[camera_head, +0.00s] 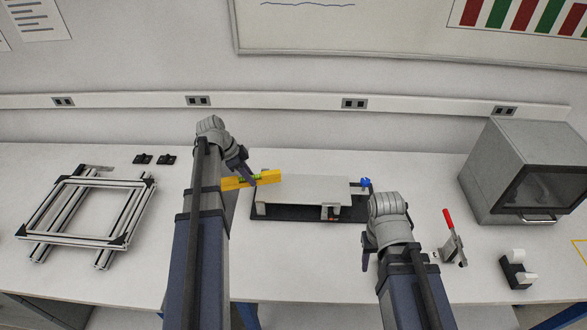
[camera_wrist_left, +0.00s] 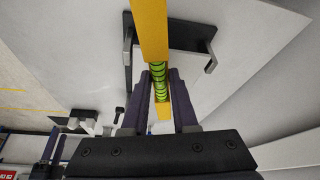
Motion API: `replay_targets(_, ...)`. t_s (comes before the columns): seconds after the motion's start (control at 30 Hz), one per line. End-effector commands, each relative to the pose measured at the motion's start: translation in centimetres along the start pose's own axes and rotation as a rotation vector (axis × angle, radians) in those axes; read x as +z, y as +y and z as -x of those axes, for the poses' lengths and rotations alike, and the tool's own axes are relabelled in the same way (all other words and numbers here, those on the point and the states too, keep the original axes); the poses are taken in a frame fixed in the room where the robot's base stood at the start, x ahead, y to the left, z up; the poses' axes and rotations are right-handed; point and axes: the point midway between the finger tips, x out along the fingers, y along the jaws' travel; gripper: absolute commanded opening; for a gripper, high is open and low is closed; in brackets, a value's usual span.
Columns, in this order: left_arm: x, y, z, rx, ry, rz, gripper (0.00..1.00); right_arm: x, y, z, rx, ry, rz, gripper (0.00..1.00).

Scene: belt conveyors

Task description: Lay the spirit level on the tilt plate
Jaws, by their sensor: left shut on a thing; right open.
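The yellow spirit level (camera_head: 268,178) with a green vial is in the jaws of my left gripper (camera_head: 252,180). In the left wrist view the two dark fingers close around the level (camera_wrist_left: 152,28) at its green vial. In the head view its right end overlaps the left end of the pale tilt plate (camera_head: 305,190); the gap in height is hard to tell. The plate sits on a black base (camera_head: 290,213) and its top is otherwise bare. My right gripper (camera_head: 368,258) is open and empty, in front of the base's right end.
A blue knob (camera_head: 365,183) stands at the base's right end. An aluminium frame (camera_head: 60,213) lies at the left. A red-handled clamp (camera_head: 453,240), a tape dispenser (camera_head: 517,272) and a grey box with a dark window (camera_head: 525,170) are at the right.

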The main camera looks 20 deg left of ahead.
Motion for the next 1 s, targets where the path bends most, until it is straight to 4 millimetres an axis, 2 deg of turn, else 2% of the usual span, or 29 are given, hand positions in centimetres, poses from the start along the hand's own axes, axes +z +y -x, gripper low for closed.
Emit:
replay_targets(0.03, 0.3, 0.0, -0.8, 0.000, 0.000, 0.000, 0.00, -0.1, -0.1, -0.9, 0.000, 0.000, 0.001, 0.50)
replay_targets(0.13, 0.6, 0.0, -1.4, 0.000, 0.000, 0.000, 0.00, -0.1, -0.1, -1.6, 0.000, 0.000, 0.001, 0.50)
replay_targets(0.23, -0.1, -0.1, -1.6, 0.004, 0.000, -0.011, 0.00, -0.1, -0.1, -1.4, 0.000, 0.000, 0.002, 0.50)
replay_targets(0.33, -3.1, -0.1, -1.8, 0.020, -0.002, -0.048, 0.00, 0.0, 0.0, -0.4, 0.000, 0.000, 0.002, 0.50)
replay_targets(0.5, -10.2, 0.5, -2.6, 0.058, -0.006, -0.141, 0.00, 0.1, 0.1, 1.5, 0.000, 0.000, 0.002, 0.50)
replay_targets(0.6, -13.7, 1.1, -3.2, 0.077, -0.009, -0.188, 0.00, 0.1, 0.2, 2.3, 0.000, 0.000, 0.001, 0.50)
replay_targets(0.7, -16.3, 1.8, -3.8, 0.090, -0.010, -0.222, 0.00, 0.2, 0.3, 2.9, 0.000, 0.000, 0.001, 0.50)
replay_targets(0.83, -18.1, 2.4, -4.2, 0.100, -0.011, -0.245, 0.00, 0.2, 0.3, 3.1, 0.000, 0.000, 0.001, 0.50)
replay_targets(1.0, -18.4, 2.5, -4.4, 0.102, -0.012, -0.250, 0.00, 0.2, 0.3, 3.1, 0.000, 0.000, 0.001, 0.50)
